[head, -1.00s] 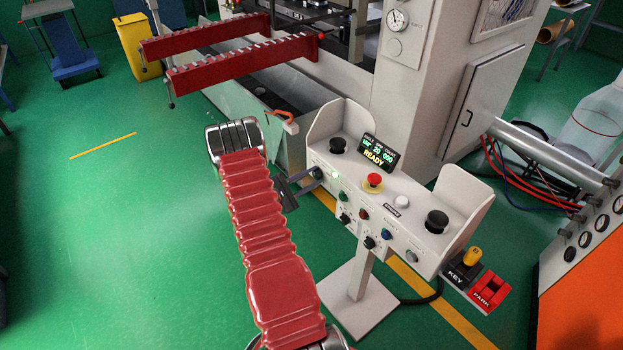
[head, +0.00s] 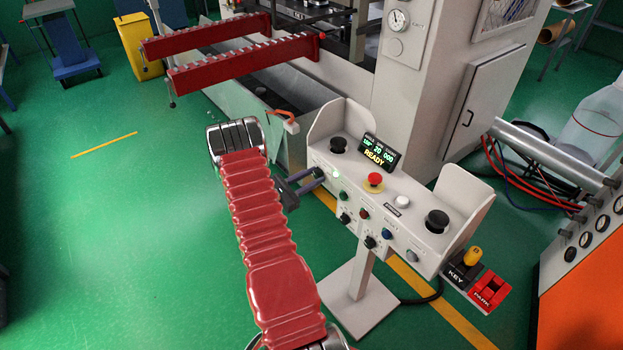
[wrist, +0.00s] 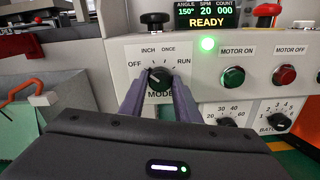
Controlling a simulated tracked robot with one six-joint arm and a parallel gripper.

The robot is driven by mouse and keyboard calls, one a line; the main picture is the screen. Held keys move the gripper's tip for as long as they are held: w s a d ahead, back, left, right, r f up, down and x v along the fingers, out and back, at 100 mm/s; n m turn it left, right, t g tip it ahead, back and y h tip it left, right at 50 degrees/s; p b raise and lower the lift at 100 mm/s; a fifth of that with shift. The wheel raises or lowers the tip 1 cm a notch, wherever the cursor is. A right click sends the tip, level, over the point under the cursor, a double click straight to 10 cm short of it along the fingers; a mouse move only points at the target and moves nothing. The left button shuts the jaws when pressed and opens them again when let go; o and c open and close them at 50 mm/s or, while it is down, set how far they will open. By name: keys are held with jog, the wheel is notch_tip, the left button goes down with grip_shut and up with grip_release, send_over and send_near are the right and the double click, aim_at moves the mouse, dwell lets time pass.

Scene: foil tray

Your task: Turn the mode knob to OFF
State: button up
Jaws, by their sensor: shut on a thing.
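The mode knob (wrist: 159,79) is a dark round knob on the pale front panel, with OFF, INCH, ONCE and RUN printed around it and MODE below. OFF is at its left. My gripper (wrist: 159,88) is shut on the knob, one purple-grey finger on each side of it. The direction of the knob's pointer is hard to make out. In the head view my gripper (head: 318,177) reaches the left end of the control box (head: 410,215), and the knob is hidden there. The display reads READY.
Right of the knob are a green MOTOR ON button (wrist: 232,77) and a red MOTOR OFF button (wrist: 284,76), with smaller knobs below. A black palm button (head: 338,145) and a red mushroom button (head: 375,179) sit on top. An orange-handled item (head: 290,122) is close to my gripper.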

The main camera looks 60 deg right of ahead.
jog(key=shift+w+d+n, duration=0.15)
jog(key=shift+n, duration=1.05)
jog(key=shift+r, duration=0.1)
jog(key=o, duration=0.8)
jog(key=shift+o, duration=1.2)
jog(key=v, duration=1.4)
